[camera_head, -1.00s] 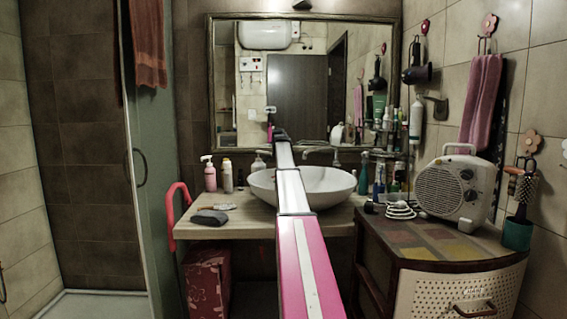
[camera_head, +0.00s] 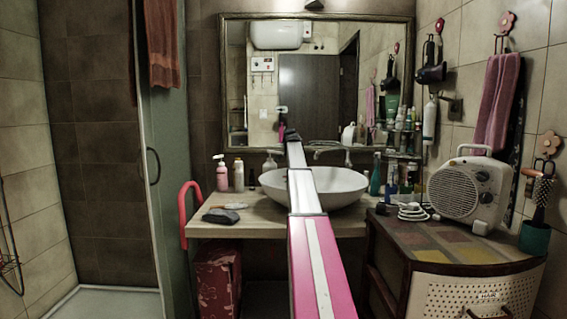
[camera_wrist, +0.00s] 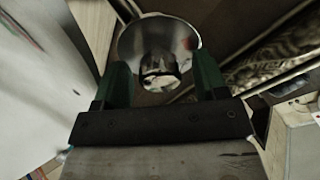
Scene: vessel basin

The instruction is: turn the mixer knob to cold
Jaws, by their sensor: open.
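In the wrist view, the two green fingers of my gripper (camera_wrist: 160,72) are spread apart. Between and beyond them is a round, shiny metal piece (camera_wrist: 160,35) with a short cylindrical part at its centre; it looks like the mixer knob, but I cannot be sure. I see no contact with the fingers. In the head view, my arm reaches over the white vessel basin (camera_head: 345,184) toward the mirror. The dark arm end (camera_head: 291,136) is small there, and the knob cannot be made out. A metal tap (camera_head: 330,152) shows behind the basin, right of my arm.
A pink pump bottle (camera_head: 222,175) and other bottles stand left of the basin. More bottles (camera_head: 376,176) stand on its right. A fan heater (camera_head: 468,192) and a white cable (camera_head: 412,211) lie on the right cabinet. The mirror (camera_head: 320,85) is behind.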

